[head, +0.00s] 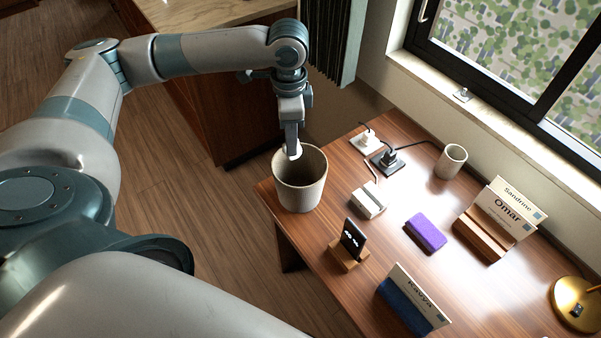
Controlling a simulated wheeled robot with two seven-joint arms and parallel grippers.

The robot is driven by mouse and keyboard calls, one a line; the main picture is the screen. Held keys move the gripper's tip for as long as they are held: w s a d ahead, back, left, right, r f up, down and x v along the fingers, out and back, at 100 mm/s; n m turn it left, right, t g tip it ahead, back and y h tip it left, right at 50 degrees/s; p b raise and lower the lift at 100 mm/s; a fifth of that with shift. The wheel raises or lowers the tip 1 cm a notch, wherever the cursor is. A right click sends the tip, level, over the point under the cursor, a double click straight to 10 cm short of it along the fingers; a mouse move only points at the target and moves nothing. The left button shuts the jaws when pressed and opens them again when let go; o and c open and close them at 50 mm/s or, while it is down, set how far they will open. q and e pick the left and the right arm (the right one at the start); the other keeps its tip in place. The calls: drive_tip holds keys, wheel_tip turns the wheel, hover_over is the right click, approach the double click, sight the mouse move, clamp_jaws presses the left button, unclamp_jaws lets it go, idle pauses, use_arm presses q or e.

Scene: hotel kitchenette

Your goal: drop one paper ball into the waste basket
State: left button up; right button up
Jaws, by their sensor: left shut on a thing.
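The waste basket (299,192) is a pale grey, open-topped round container. It stands upright at the left corner of the wooden desk. My left gripper (292,143) points down over the basket's mouth. It is shut on a small white paper ball (294,151), which shows at the fingertips near the far-left part of the rim. I cannot tell how high the ball is relative to the rim. The basket's floor is hidden. My right gripper is out of view.
On the desk (315,245) are a white block (369,201), a purple block (426,233), a small display on a wooden stand (348,258), name cards (506,209), a blue card holder (403,306), a grey cup (451,162), plugs (387,160) and a brass lamp base (577,301).

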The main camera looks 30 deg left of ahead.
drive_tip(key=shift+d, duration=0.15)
use_arm(q)
drive_tip(key=o, duration=1.1)
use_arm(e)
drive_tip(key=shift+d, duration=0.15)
use_arm(q)
drive_tip(key=shift+r+b, duration=1.2)
drive_tip(key=shift+r, duration=7.5)
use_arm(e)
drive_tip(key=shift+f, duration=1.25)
